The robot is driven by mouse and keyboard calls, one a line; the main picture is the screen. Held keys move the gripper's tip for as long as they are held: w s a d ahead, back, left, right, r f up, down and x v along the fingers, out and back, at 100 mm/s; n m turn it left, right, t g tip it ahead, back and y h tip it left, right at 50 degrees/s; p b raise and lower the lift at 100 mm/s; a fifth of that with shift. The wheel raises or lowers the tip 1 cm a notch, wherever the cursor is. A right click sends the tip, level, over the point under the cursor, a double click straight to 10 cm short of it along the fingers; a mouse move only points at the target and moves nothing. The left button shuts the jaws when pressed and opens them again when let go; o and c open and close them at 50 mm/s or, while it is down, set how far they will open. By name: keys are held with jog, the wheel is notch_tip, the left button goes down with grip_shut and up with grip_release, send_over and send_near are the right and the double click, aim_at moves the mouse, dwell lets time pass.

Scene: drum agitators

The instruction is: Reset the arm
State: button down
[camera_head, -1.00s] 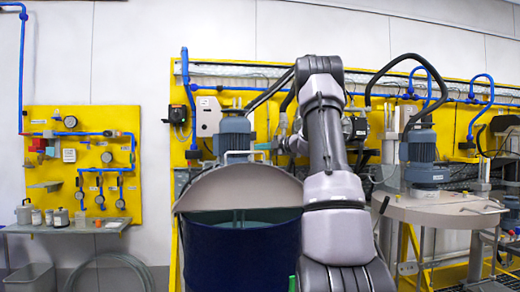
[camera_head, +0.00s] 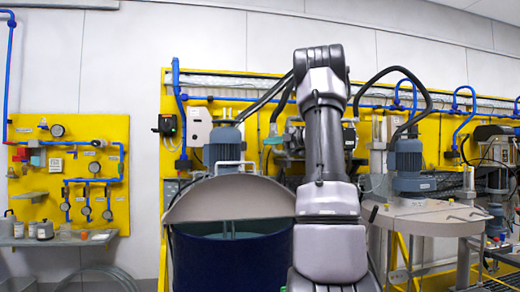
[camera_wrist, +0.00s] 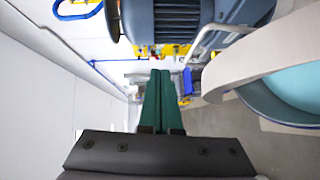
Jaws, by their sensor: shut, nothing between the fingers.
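My arm stands upright in the middle of the head view, bent over at the top. My gripper (camera_wrist: 159,76) shows in the wrist view as two green fingers shut together with nothing between them. It is hidden in the head view behind my arm. A blue drum (camera_head: 232,262) with a half-open grey lid (camera_head: 232,197) stands just left of my arm. A blue motor (camera_wrist: 190,18) is above the fingers in that view.
A second blue motor (camera_head: 407,163) sits on a round grey lid (camera_head: 425,217) at right. A yellow panel (camera_head: 100,170) with gauges and blue pipes hangs at left above a shelf (camera_head: 60,240) with several small containers. White wall space lies between the panels.

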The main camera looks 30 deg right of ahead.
jog(key=shift+s+d+r, duration=0.2)
jog(key=shift+s+r, duration=0.05)
jog(key=shift+s, duration=0.15)
jog(key=s+a+f+n+g, duration=0.2)
jog(key=s+a+n+g, duration=0.1)
jog(key=s+a+n, duration=0.55)
jog(key=s+a+f+n+g, duration=0.25)
jog(key=s+a+n, duration=0.25)
jog(key=a+n, duration=0.7)
jog(key=s+a+f+n+g+h, duration=0.1)
jog(key=s+a+f+n+h, duration=0.2)
jog(key=s+n, duration=0.7)
jog(key=s+a+f+n+g+h, duration=0.1)
jog(key=s+a+f+n+h, duration=0.2)
jog(key=s+n, duration=0.8)
notch_tip(320, 180, down, 3)
jog(key=a+n, duration=0.2)
jog(key=n, duration=0.1)
jog(key=shift+a+f+n, duration=0.15)
jog(key=shift+a+n, duration=0.15)
jog(key=shift+n, duration=0.05)
